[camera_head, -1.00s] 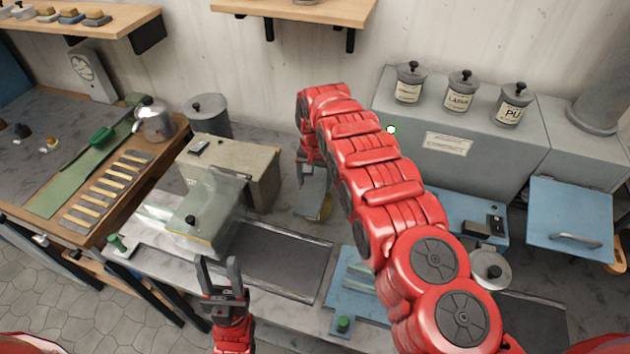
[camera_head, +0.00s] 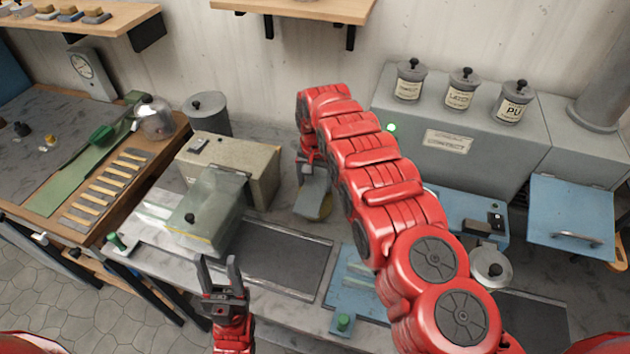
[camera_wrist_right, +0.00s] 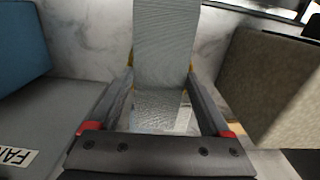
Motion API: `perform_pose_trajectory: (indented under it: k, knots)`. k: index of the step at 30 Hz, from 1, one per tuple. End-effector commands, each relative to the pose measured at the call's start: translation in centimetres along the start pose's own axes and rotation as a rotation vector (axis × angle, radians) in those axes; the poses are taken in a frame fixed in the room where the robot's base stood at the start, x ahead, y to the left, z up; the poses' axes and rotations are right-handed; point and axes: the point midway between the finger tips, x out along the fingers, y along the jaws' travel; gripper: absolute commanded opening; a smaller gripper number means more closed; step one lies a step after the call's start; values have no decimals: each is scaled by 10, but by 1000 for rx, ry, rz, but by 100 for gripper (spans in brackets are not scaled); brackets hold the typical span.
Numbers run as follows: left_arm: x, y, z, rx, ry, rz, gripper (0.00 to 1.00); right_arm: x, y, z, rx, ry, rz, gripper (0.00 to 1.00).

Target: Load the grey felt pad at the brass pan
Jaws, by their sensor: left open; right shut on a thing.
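The grey felt pad (camera_head: 313,192) hangs below my right gripper (camera_head: 310,165) at the back of the bench. The right gripper is shut on the pad. In the right wrist view the pad (camera_wrist_right: 166,45) is a pale, woven-looking strip between the fingers (camera_wrist_right: 160,80). The brass pan (camera_head: 324,212) shows as a yellowish rim beside and below the pad, mostly hidden. I cannot tell whether pad and pan touch. My left gripper (camera_head: 218,278) is open and empty at the bench's front.
A clear cover (camera_head: 214,205) stands in front of a beige box (camera_head: 250,165), left of the pan. A dark plate (camera_head: 285,265) lies in front. A blue fixture (camera_head: 350,300) and a grey cabinet (camera_head: 440,165) with labelled jars are right. My right arm hides part of the bench.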

Motion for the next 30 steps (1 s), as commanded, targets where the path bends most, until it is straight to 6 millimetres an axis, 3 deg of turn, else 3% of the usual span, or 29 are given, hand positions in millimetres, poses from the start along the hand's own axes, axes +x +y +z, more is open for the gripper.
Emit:
perform_pose_trajectory:
  k: [8,30]
  knots:
    - [1,0,0,0,0,0,50,-6,0,0,0,-1,0,37]
    - [-3,0,0,0,0,0,50,-69,-1,-1,0,3,-2,37]
